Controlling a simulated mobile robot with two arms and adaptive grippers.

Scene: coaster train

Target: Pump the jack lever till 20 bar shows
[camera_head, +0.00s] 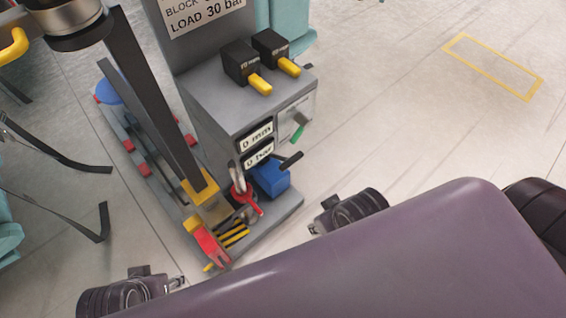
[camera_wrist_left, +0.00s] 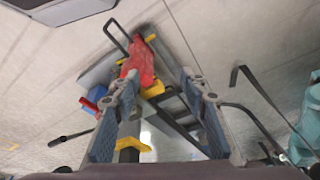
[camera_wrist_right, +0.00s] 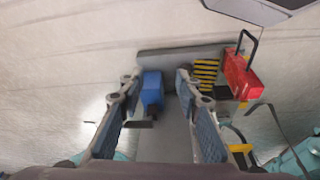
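The jack is a blue block (camera_head: 270,178) low on the front of a grey cabinet, with a black lever (camera_head: 291,160) sticking out to the right. The display above it (camera_head: 258,154) reads 0 bar. In the right wrist view the blue block (camera_wrist_right: 152,92) and the lever's dark end (camera_wrist_right: 139,124) show between the fingers. My right gripper (camera_head: 316,226) is open and empty, apart from the lever, below and right of it. My left gripper (camera_head: 178,283) is open and empty at the lower left; in its wrist view a red block (camera_wrist_left: 140,62) shows beyond the fingers.
A 0 mm display (camera_head: 256,136), a green handle (camera_head: 298,131) and two yellow-handled switches (camera_head: 260,84) are on the cabinet. A red hooked piece (camera_head: 247,200) hangs beside the blue block. A track with red blocks (camera_head: 144,169) runs left.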

